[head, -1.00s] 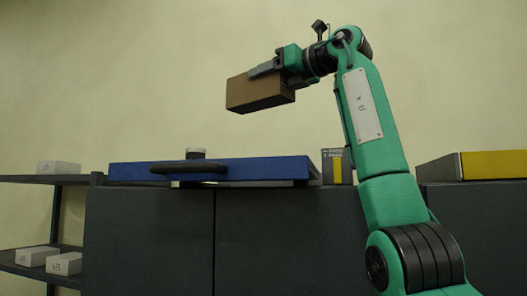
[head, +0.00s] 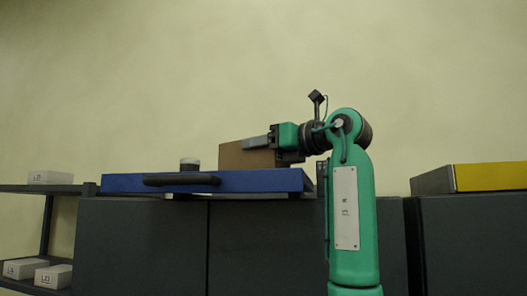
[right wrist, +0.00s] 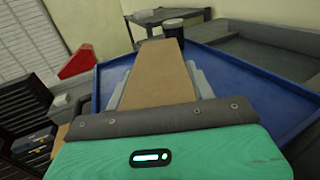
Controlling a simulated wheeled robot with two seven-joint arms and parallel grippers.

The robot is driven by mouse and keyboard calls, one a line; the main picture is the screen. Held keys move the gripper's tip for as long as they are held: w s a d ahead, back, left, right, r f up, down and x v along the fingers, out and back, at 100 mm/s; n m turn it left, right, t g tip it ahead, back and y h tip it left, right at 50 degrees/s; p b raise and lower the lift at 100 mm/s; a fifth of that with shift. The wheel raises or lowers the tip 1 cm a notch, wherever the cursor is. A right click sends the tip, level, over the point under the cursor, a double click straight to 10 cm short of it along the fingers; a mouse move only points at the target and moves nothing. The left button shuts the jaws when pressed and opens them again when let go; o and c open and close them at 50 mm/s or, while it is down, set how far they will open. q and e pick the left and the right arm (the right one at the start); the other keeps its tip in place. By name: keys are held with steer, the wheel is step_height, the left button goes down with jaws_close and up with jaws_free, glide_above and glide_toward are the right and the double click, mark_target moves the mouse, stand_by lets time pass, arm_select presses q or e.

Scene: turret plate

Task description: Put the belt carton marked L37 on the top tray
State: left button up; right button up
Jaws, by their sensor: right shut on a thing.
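A plain brown carton (head: 236,157) is held by my right gripper (head: 262,143) over the blue tray (head: 270,181) on top of the dark cabinet. No marking shows on its visible faces. The right wrist view shows both grey fingers against the sides of the carton (right wrist: 155,78), with the blue tray floor (right wrist: 240,80) around it. The tray's front wall hides the carton's lower edge, so I cannot tell whether it touches the tray. My left gripper is not in view.
White cartons (head: 50,178) sit on the dark shelf at left, several in all. A yellow-fronted tray (head: 490,177) lies at right.

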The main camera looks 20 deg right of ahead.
steer(key=shift+w+f, duration=0.15)
steer(key=shift+f, duration=0.6)
steer(key=shift+f, duration=0.1)
steer(key=o, duration=1.2)
